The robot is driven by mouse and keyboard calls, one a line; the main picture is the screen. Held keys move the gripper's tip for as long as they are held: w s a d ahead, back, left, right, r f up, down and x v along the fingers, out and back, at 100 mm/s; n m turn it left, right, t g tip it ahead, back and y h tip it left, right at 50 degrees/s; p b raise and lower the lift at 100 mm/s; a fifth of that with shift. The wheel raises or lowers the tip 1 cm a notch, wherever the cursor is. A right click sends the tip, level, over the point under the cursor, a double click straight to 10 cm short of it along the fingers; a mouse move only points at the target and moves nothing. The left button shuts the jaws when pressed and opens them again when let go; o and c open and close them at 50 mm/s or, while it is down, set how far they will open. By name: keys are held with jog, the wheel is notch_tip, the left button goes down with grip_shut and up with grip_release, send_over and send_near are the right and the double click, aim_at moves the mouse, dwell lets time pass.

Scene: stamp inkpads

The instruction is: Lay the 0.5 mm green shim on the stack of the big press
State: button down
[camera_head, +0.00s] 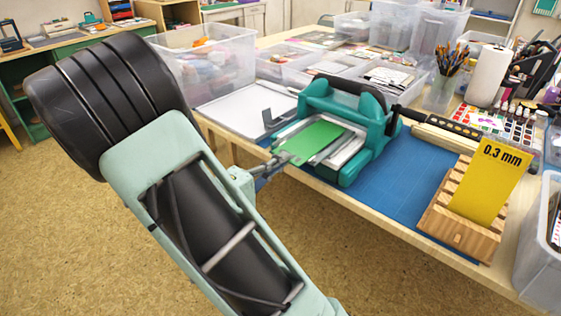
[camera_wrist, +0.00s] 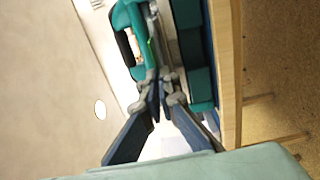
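The green shim (camera_head: 313,140) is a flat sheet over the stack (camera_head: 345,150) inside the big press (camera_head: 352,172), a teal machine with a dark handle. No thickness mark shows on it. My gripper (camera_head: 281,160) is at the shim's near left edge, at the press opening. In the wrist view the fingertips (camera_wrist: 161,83) come together, with the shim seen nearly edge-on as a thin green strip (camera_wrist: 152,52) beyond them. The gripper looks shut on the shim's edge. I cannot tell whether the shim rests fully on the stack or is slightly above it.
A wooden rack (camera_head: 462,228) at the right holds a yellow 0.3 mm shim (camera_head: 488,185). A blue mat (camera_head: 395,190) lies under the press. Clear boxes (camera_head: 203,62) and a white tray (camera_head: 240,108) stand behind and left. The mat between press and rack is clear.

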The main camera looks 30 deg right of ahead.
jog(key=c, duration=2.6)
grip_release()
jog(key=shift+c, duration=0.2)
jog(key=o, duration=0.6)
jog(key=shift+c, duration=0.2)
jog(key=shift+v, duration=2.5)
